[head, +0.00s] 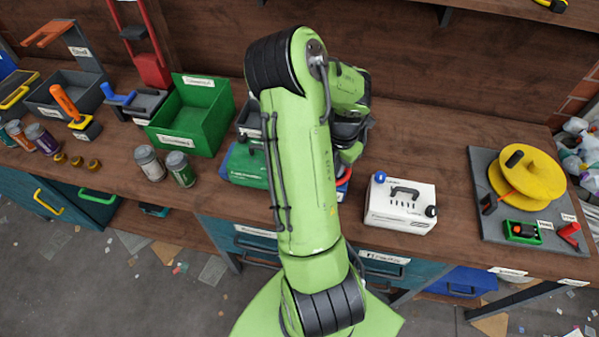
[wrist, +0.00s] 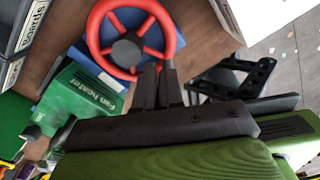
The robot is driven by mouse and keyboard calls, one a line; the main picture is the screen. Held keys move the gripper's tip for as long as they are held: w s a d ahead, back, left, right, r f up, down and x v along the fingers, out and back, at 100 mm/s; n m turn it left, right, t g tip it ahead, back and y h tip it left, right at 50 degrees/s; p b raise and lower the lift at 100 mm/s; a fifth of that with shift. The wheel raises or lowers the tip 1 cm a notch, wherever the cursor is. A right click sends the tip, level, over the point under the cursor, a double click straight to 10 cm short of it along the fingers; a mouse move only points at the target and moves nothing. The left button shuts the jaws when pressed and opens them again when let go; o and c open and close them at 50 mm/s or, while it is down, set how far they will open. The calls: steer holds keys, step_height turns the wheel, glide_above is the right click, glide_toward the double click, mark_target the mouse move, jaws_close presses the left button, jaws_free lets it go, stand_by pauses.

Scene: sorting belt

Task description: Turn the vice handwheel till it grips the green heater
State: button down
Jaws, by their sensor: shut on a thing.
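The red handwheel (wrist: 174,38) has a dark hub and shows at the top middle of the wrist view. My gripper (wrist: 160,68) is shut on the near lower-right part of its rim. The green heater (wrist: 88,98), with a "Fan heater" label, sits left of and below the wheel. Blue vice parts (wrist: 113,80) show between heater and wheel, and more blue lies beyond the heater. I cannot tell whether the jaws touch the heater. In the head view the heater (head: 244,166) is left of my arm, which hides my gripper and most of the vice.
A white case (head: 400,204) stands right of my arm. A grey board (head: 483,165) with a yellow reel (head: 540,180) is farther right. A green bin (head: 190,118) and several cans stand left. Bare bench lies between case and board.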

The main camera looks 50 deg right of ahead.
steer(key=shift+w+a+f, duration=0.15)
steer(key=shift+a, duration=0.4)
steer(key=shift+d, duration=0.1)
steer(key=shift+s+d, duration=0.35)
steer(key=shift+s, duration=0.1)
steer(key=shift+d+b, duration=0.1)
steer(key=shift+b, duration=0.2)
steer(key=shift+s+d, duration=0.15)
steer(key=shift+d, duration=0.05)
step_height(320, 180, up, 9)
steer(key=p, duration=0.6)
steer(key=shift+d, duration=0.15)
